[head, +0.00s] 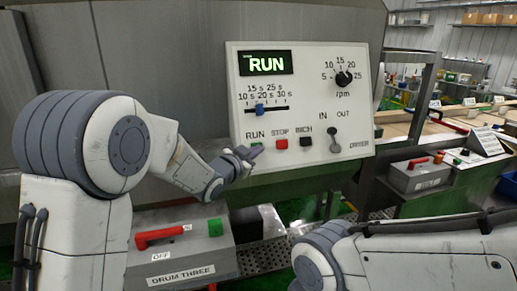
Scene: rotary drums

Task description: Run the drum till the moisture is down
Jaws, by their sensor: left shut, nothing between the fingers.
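The control panel (305,100) faces me at the centre of the head view. Below are a blue time slider (260,109), an rpm knob (343,78) and an IN/OUT lever (334,146). The red STOP button (282,144) and black INCH button (306,141) sit along the bottom. My left gripper (250,153) is shut and empty at the panel's lower left, over the green RUN button (257,146), which it mostly hides; I cannot tell if they touch. My right arm shows at lower right, but its gripper is not visible. No moisture reading shows.
A grey box labelled DRUM THREE (184,262) with a red handle (160,236) stands below my left arm. Another grey box (419,175) with a red handle stands at the right. Shelves and a bench (425,118) lie behind at the right.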

